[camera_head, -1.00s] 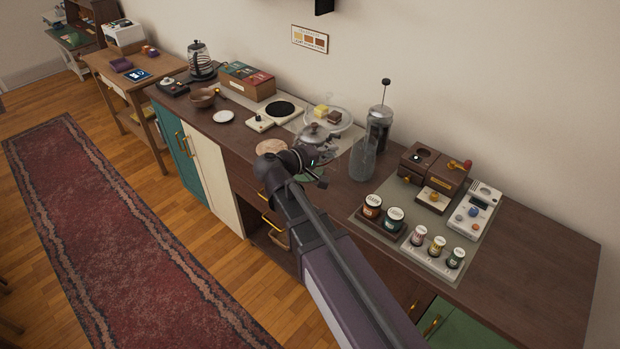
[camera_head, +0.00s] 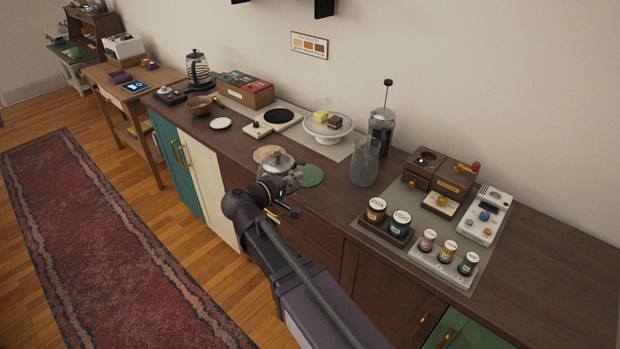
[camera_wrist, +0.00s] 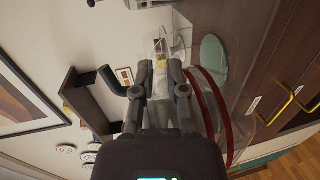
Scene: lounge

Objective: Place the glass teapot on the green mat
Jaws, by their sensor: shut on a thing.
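The green mat (camera_wrist: 213,55) shows beyond the glass. I cannot tell the teapot's exact height above the counter.
A tan round mat (camera_head: 267,153) lies behind the teapot. A glass pitcher (camera_head: 364,163) and a French press (camera_head: 382,130) stand right of the green mat. A white cake stand (camera_head: 327,133) is behind. A tray with jars (camera_head: 386,226) is further right.

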